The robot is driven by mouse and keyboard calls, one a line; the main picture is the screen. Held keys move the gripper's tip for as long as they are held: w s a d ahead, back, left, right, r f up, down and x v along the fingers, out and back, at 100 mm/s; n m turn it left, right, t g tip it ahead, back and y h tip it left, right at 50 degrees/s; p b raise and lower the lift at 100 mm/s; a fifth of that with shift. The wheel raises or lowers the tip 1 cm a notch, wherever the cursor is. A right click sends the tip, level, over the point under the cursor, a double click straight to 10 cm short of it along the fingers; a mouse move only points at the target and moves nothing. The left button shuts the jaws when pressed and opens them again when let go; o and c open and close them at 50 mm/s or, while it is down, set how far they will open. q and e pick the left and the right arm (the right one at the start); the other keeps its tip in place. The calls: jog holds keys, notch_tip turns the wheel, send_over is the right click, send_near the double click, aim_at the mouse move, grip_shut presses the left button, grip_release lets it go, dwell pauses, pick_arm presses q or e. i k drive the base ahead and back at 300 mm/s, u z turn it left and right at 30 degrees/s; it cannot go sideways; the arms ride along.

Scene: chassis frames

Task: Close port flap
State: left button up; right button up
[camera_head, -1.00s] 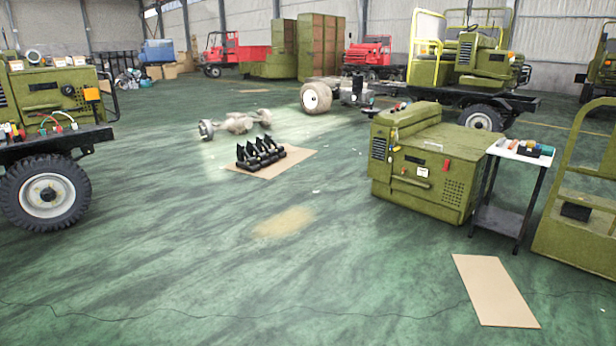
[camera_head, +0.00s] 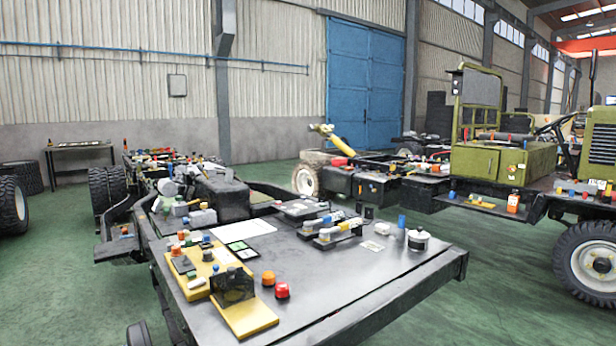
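A dark, see-through plate (camera_head: 232,286) stands upright at the edge of a yellow panel (camera_head: 250,318) on the near part of the chassis deck. It may be the port flap, standing open, but I cannot tell for certain. A second yellow base (camera_head: 190,282) with small coloured parts lies directly behind and left of it. An orange knob (camera_head: 268,278) and a red knob (camera_head: 282,291) stand just to the right. Neither of my grippers is in view.
The grey chassis deck (camera_head: 350,290) has bare room at its right front. A white pot (camera_head: 418,240) and several small parts stand farther back. A green vehicle (camera_head: 490,160) stands at the right. Green floor (camera_head: 490,310) is clear in front of it.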

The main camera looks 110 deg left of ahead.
aim_at(229, 173)
jog(key=u, duration=1.15)
jog(key=i, duration=1.1)
jog(key=u, duration=0.9)
jog(key=i, duration=4.7)
jog(key=u, duration=1.65)
jog(key=i, duration=1)
jog(key=u, duration=0.45)
